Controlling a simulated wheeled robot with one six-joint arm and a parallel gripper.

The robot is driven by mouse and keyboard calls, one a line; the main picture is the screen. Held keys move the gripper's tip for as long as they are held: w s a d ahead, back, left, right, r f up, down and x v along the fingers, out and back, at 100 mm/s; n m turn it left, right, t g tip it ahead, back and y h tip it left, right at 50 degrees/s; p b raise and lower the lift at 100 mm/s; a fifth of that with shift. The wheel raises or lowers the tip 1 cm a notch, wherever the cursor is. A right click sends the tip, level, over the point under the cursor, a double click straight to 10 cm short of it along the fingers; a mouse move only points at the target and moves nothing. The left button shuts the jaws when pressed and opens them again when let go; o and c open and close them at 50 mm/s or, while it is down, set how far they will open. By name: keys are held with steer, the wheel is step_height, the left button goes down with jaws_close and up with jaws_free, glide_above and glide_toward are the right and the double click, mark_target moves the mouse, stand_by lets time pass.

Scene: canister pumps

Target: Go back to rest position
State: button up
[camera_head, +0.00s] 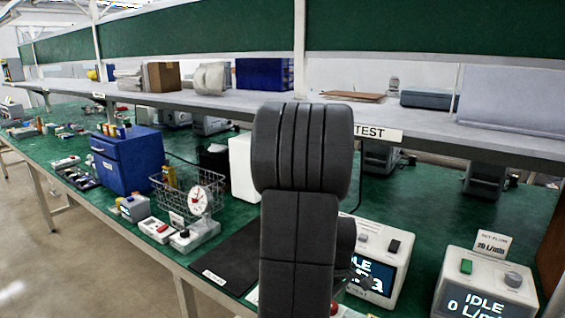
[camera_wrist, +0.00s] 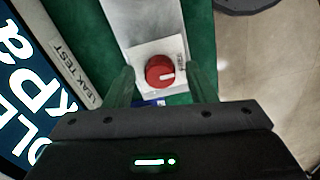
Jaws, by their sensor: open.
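My gripper (camera_wrist: 161,78) is open in the wrist view, with one finger on each side of a red round knob (camera_wrist: 158,70) that has a white pointer mark. Nothing is held between the fingers. The knob sits on a white plate at the end of a grey panel; I cannot tell how far the fingertips are from it. In the head view my dark arm rises in the middle and hides most of the gripper and the bench behind it.
A tester with an IDLE screen (camera_head: 372,272) stands right of my arm. Another, labelled 20 L/min (camera_head: 486,285), is farther right. A wire basket (camera_head: 190,186), a dial scale (camera_head: 197,232) and a blue cabinet (camera_head: 126,160) stand left. A shelf (camera_head: 230,106) runs above the green bench.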

step_height(320, 180, up, 14)
steer(key=p, duration=0.1)
step_height(320, 180, down, 14)
steer(key=shift+r+b, duration=0.2)
steer(key=shift+b, duration=0.35)
steer(key=shift+f, duration=0.25)
steer(key=m, duration=0.5)
steer(key=m+b, duration=0.1)
steer(key=m, duration=0.7)
steer(key=shift+m+b, duration=0.6)
steer(key=shift+m, duration=1.9)
steer(key=shift+r, duration=0.1)
steer(key=shift+a, duration=0.1)
